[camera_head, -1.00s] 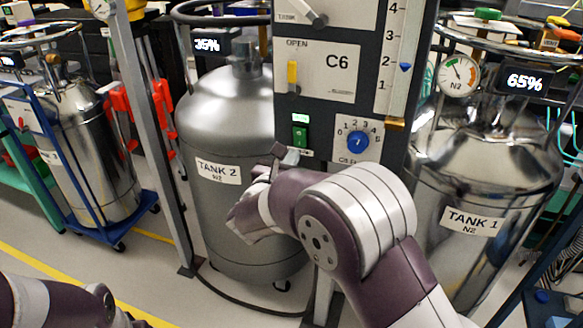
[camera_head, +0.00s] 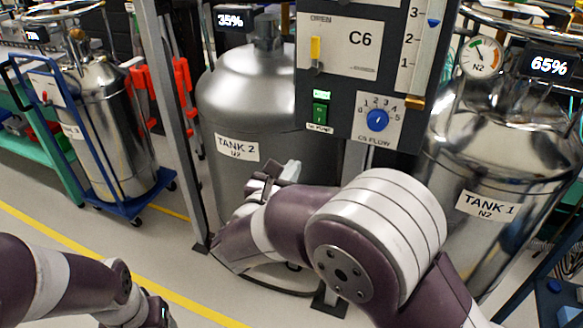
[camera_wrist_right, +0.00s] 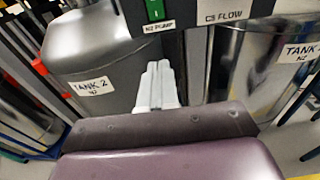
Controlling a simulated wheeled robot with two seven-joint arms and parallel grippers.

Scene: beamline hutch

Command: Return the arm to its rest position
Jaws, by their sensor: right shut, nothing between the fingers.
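My right arm reaches in from the lower right in the head view. Its gripper (camera_head: 290,171) is in front of the grey tank labelled TANK 2 (camera_head: 262,110), below the control panel. The right wrist view shows the pale fingers (camera_wrist_right: 158,84) together, with nothing between them. Whether they touch the tank is hard to tell, but they look apart from the panel. My left arm shows at the lower left of the head view. Its gripper (camera_head: 158,312) is cut off by the bottom edge, and its fingers cannot be made out.
The control panel (camera_head: 335,85) carries a yellow lever (camera_head: 315,49), a green switch (camera_head: 320,113) and a blue flow knob (camera_head: 377,120). Shiny TANK 1 (camera_head: 500,165) stands right. A tank on a blue cart (camera_head: 115,200) stands left. A grey post (camera_head: 175,130) rises between. Floor at lower left is clear.

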